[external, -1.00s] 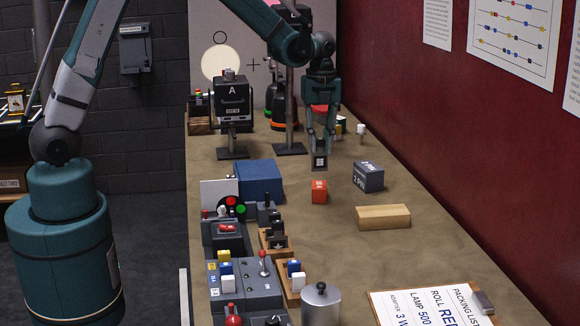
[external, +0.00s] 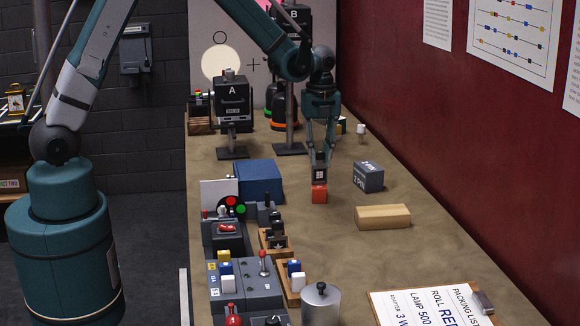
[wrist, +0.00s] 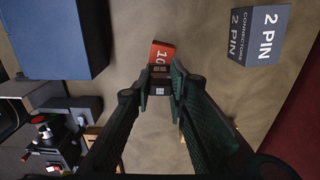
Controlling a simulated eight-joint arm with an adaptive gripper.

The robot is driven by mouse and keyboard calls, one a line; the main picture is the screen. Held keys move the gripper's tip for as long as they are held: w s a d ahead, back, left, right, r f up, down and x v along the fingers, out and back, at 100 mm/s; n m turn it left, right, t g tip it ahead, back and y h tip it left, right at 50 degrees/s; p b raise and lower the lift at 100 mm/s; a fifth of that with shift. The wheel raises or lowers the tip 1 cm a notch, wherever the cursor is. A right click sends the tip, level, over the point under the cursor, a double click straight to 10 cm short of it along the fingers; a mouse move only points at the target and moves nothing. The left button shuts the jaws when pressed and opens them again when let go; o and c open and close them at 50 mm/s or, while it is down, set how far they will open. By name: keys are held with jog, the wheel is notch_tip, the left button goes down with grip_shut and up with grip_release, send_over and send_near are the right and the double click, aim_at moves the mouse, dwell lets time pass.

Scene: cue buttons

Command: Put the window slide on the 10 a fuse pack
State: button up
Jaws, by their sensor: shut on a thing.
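The window slide (external: 319,174) is a small dark square with a pale window mark. My gripper (external: 320,167) is shut on it and holds it upright, directly over the orange-red 10 A fuse pack (external: 319,194). In the external view the slide's lower edge meets the top of the pack; I cannot tell whether it touches or hovers just above. In the wrist view the slide (wrist: 159,88) shows between the fingertips, and the pack (wrist: 161,54) with "10" on it shows just beyond, partly hidden by the fingers.
A grey 2 PIN connector box (external: 368,177) stands to the right. A wooden block (external: 383,217) lies nearer the front right. A blue box (external: 260,182) and a control panel (external: 258,284) are to the left. The table right of the panel is mostly clear.

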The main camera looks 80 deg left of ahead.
jog(key=shift+f, duration=0.15)
jog(key=o, duration=1)
jog(key=shift+r, duration=0.2)
notch_tip(320, 180, up, 12)
dwell(0.6)
